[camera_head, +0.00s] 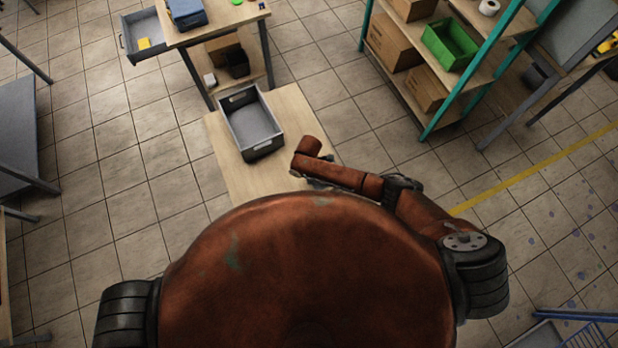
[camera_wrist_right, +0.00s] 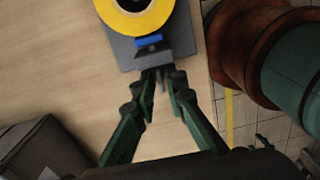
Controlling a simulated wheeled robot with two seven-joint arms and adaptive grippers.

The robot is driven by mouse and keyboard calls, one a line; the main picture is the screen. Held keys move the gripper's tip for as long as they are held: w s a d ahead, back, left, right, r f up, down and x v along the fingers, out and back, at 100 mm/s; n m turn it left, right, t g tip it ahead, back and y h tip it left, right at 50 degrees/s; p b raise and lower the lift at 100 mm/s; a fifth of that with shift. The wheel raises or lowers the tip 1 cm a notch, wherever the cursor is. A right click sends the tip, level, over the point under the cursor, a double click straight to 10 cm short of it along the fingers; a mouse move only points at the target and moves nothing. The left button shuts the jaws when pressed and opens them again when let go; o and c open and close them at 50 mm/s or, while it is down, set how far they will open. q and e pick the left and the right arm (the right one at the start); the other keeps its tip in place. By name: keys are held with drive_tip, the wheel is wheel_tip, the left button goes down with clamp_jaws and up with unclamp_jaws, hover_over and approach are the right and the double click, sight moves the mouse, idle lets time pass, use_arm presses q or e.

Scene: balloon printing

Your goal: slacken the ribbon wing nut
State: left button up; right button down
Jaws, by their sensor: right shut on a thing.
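In the right wrist view a yellow ribbon roll (camera_wrist_right: 158,18) sits on a grey device (camera_wrist_right: 182,35) on the wooden table. A small blue part (camera_wrist_right: 149,42) lies just below the roll. My right gripper (camera_wrist_right: 161,78) reaches in at the device's near edge, below the blue part. Its green fingers converge and are shut on what appears to be the ribbon wing nut, largely hidden between the dark fingertips. In the head view my right arm reaches over the table and hides the device. My left gripper is not in view.
A grey open bin (camera_head: 250,122) stands on the table (camera_head: 222,160), left of my right arm. A shelf rack (camera_head: 470,75) with boxes and a green crate (camera_head: 449,44) stands at the back right. A workbench (camera_head: 215,25) with an open drawer stands behind.

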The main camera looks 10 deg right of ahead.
drive_tip(key=shift+d, duration=0.2)
idle(0.3)
drive_tip(key=c, duration=1.9)
unclamp_jaws()
drive_tip(key=shift+c, duration=0.2)
drive_tip(key=shift+a, duration=0.1)
wheel_tip(320, 180, up, 12)
drive_tip(key=shift+w, duration=0.25)
drive_tip(key=shift+a+f, duration=0.1)
drive_tip(key=shift+c, duration=0.2)
